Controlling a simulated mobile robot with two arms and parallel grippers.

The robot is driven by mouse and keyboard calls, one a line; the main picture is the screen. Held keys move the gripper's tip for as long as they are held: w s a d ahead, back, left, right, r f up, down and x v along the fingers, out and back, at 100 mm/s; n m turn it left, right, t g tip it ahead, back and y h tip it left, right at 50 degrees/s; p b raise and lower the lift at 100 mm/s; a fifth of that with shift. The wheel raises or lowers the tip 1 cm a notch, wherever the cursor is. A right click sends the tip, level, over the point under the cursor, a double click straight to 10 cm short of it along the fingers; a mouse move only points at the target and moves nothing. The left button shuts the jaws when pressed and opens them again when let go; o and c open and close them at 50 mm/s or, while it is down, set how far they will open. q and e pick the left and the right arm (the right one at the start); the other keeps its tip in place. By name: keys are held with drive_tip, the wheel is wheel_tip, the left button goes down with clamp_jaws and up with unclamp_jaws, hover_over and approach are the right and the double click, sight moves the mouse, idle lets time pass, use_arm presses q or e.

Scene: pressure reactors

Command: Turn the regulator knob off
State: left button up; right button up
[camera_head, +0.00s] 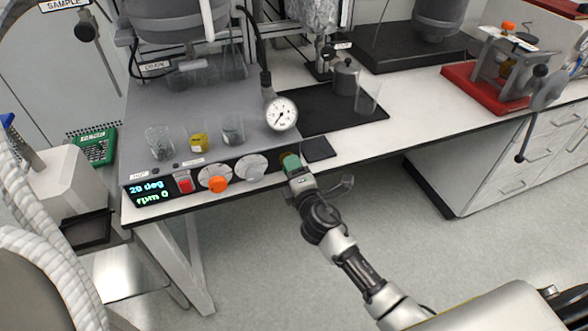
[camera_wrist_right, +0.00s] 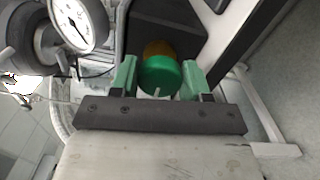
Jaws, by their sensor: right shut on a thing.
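A round green knob (camera_wrist_right: 160,76) sits between the two green fingers of my right gripper (camera_wrist_right: 160,80) in the wrist view, with an orange-brown part (camera_wrist_right: 158,48) just behind it. In the head view my right gripper (camera_head: 291,162) is at the right end of the black front panel, shut on this knob and mostly covering it. A white pointer mark shows on the knob's edge. My left gripper is not in view.
The panel also holds a red switch (camera_head: 184,183), an orange knob (camera_head: 217,184) and a grey knob (camera_head: 251,168). A pressure gauge (camera_head: 281,114) stands close above my right gripper. Several glasses stand on the grey top.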

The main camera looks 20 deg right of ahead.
idle(0.3)
drive_tip(key=o, duration=0.9)
drive_tip(key=shift+s, duration=0.1)
drive_tip(key=s+b, duration=0.1)
drive_tip(key=s, duration=0.9)
drive_tip(key=shift+s+d, duration=0.15)
drive_tip(key=shift+s, duration=0.2)
drive_tip(key=s+d+f+m+g, duration=0.1)
drive_tip(key=s+f+m+g, duration=0.3)
drive_tip(key=f, duration=1)
drive_tip(key=s+d+f+m+g, duration=0.2)
drive_tip(key=s+f+m+g, duration=0.15)
drive_tip(key=f, duration=1.15)
drive_tip(key=s+d+f+m+g, duration=0.1)
drive_tip(key=s+f+m+g, duration=0.2)
drive_tip(key=s+f, duration=0.3)
drive_tip(key=s+f+m+g, duration=0.3)
drive_tip(key=s+f, duration=0.4)
drive_tip(key=s, duration=0.8)
drive_tip(key=s+d+f+m+g, duration=0.1)
drive_tip(key=s+f+m+g, duration=0.2)
drive_tip(key=s+f, duration=0.3)
drive_tip(key=shift+s+d+f+m+g+h, duration=0.2)
drive_tip(key=shift+s+m, duration=0.15)
drive_tip(key=shift+s, duration=0.9)
drive_tip(key=shift+s+d+f+m+g+h, duration=0.15)
drive_tip(key=shift+s+m, duration=0.15)
drive_tip(key=shift+s, duration=0.95)
